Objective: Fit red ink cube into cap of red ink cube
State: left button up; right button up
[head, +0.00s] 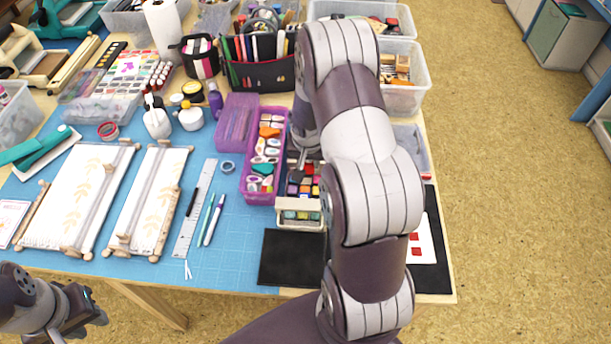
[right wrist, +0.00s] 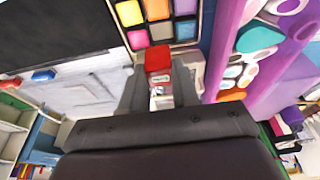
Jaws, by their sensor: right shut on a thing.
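In the right wrist view my right gripper (right wrist: 160,85) is shut on a small block with a red top and a pale, printed lower part, which looks like the red ink cube (right wrist: 158,60). The block sits between the fingertips, close to the inkpad palette (right wrist: 154,24). I cannot tell whether it touches the palette. A small red piece (right wrist: 12,84) at the far left may be the red cap, but it is too small to tell. In the head view my right arm hides most of the gripper and the block. My left gripper (head: 85,312) is at the lower left, away from the table things.
The inkpad palette also shows in the head view (head: 303,187), beside a purple tray (head: 247,188) of stamps. A black mat (head: 290,262) lies nearer the front edge. A white card with red squares (head: 427,240) lies right of my arm.

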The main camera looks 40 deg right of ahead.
aim_at(306, 169)
jog(key=shift+w+a+f, duration=0.1)
jog(key=shift+a+f, duration=0.35)
notch_tip(306, 169, down, 3)
jog(key=shift+r+b, duration=0.1)
jog(key=shift+b, duration=0.5)
jog(key=shift+f, duration=0.25)
jog(key=shift+f, duration=0.2)
jog(key=o, duration=0.9)
